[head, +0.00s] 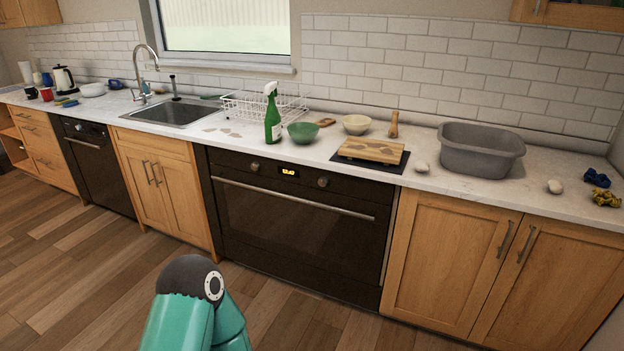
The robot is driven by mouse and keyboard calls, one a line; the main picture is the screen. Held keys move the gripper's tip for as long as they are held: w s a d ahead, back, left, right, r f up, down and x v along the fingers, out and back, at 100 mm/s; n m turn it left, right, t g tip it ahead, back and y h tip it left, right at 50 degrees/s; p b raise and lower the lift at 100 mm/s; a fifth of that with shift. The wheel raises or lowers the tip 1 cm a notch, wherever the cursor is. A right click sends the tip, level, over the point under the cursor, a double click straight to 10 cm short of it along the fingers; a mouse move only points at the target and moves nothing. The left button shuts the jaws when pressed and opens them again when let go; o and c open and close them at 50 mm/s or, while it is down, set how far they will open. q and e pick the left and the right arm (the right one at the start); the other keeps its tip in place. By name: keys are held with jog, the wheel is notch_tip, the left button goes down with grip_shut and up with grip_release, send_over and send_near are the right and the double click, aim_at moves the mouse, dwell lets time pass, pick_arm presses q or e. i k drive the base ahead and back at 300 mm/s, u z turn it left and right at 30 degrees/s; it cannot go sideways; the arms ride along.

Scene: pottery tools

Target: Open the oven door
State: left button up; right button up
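The black oven (300,222) is built in under the counter in the middle of the head view. Its door is shut, with a long metal bar handle (290,198) across the top. Above the handle are two knobs and a lit display (289,172). A teal arm link of mine with a dark rounded joint rises at the bottom of the view, in front of the oven and apart from it. Neither of my grippers shows in the view.
Wooden cupboards stand beside the oven, left (168,190) and right (450,262). A second black appliance (96,165) is further left. The counter above holds a green spray bottle (272,118), a cutting board (370,150) and a grey tub (480,152). The wooden floor (90,255) before the oven looks clear.

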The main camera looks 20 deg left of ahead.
aim_at(344, 235)
jog(key=z, duration=0.05)
jog(key=i, duration=1.65)
jog(key=u, duration=1.7)
jog(key=k, duration=0.55)
jog(key=u, duration=0.55)
jog(key=i, duration=1)
jog(key=z, duration=0.05)
